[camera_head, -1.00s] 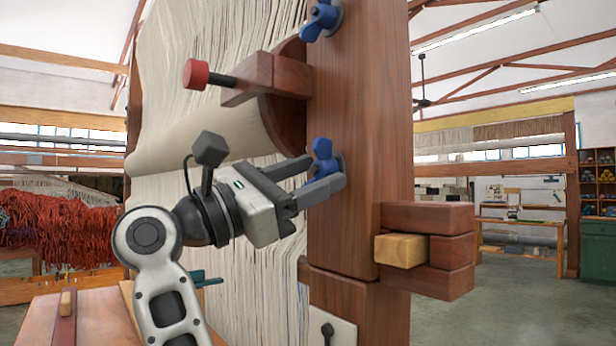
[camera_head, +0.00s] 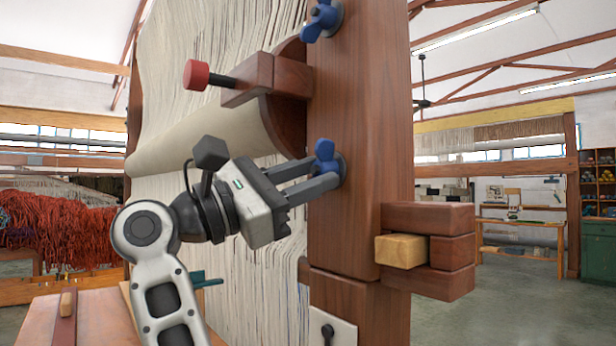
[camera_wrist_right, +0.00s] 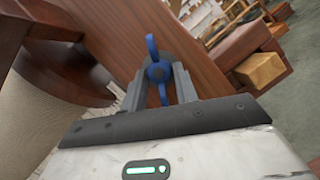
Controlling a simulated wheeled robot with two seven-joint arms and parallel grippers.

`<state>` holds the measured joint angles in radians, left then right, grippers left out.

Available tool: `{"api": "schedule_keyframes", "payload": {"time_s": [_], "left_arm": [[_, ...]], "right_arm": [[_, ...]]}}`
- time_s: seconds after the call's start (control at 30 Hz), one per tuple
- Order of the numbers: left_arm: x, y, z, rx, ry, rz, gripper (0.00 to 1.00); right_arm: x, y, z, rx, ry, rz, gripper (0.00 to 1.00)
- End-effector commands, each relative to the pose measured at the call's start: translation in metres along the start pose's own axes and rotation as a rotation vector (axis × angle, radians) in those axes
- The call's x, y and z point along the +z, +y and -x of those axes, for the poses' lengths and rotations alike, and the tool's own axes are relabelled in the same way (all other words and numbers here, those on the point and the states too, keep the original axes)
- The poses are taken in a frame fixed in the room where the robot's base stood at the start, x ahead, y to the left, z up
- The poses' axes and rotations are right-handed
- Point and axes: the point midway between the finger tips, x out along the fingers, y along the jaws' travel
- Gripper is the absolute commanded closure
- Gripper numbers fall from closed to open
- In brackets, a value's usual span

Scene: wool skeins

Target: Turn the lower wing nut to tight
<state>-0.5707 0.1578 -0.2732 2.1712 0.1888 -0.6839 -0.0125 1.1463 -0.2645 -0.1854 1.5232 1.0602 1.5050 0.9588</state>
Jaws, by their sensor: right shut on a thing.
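The lower wing nut (camera_head: 325,150) is blue and sits on the face of the wooden loom post (camera_head: 352,110). My right gripper (camera_head: 325,172) reaches it from the left and is shut on it. In the right wrist view the wing nut (camera_wrist_right: 158,70) lies between the two fingers (camera_wrist_right: 158,84), with one wing standing up past the fingertips and the other pointing back between them. The upper wing nut (camera_head: 322,20) is also blue and sits higher on the same post, clear of the gripper. My left gripper is not in view.
A wooden arm with a red knob (camera_head: 196,74) juts left above my gripper. Rolled cloth (camera_head: 215,140) hangs behind it. Stacked wooden blocks with a pale one (camera_head: 400,250) stick out right of the post. The floor to the right is open.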

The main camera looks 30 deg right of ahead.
Motion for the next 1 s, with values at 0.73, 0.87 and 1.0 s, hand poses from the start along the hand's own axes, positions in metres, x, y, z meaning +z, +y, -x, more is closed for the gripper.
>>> {"api": "schedule_keyframes", "payload": {"time_s": [0.73,0.87,1.0], "left_arm": [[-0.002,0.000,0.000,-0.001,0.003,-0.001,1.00],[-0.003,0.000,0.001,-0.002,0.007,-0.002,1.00],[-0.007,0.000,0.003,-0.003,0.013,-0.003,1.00]], "right_arm": [[0.000,0.001,0.026,0.005,0.002,0.001,0.49],[0.000,0.001,0.057,0.006,0.001,0.002,0.49],[0.001,0.001,0.091,0.006,-0.001,0.002,0.49]]}}
